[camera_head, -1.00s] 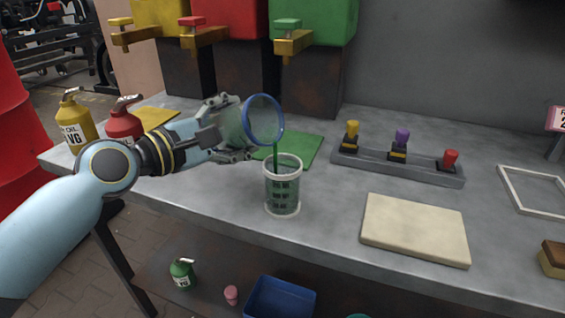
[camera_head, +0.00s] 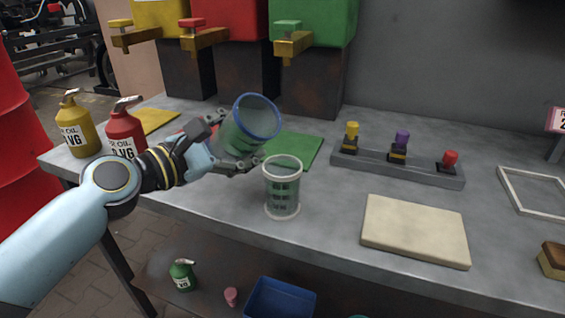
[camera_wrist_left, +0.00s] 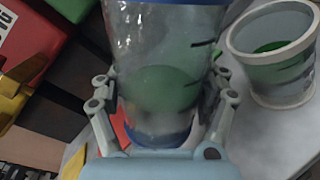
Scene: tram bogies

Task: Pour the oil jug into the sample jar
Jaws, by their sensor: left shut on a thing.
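My left gripper (camera_head: 228,152) is shut on the clear oil jug (camera_head: 246,128), which has a blue rim. The jug is tilted to the right, its mouth up and above the left of the jar. Some green oil shows inside it in the left wrist view (camera_wrist_left: 165,75). The sample jar (camera_head: 282,190) is clear with a pale rim and stands upright on the bench, just right of and below the jug. Green liquid shows in it, also in the left wrist view (camera_wrist_left: 280,65). No stream runs between them. My right gripper is out of view.
Red (camera_head: 125,130) and yellow (camera_head: 75,125) oil bottles stand at the left. A green mat (camera_head: 295,149) lies behind the jar. A rack (camera_head: 420,171) with three coloured-top items is at the right, behind a beige board (camera_head: 415,230). Drums with taps stand at the back.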

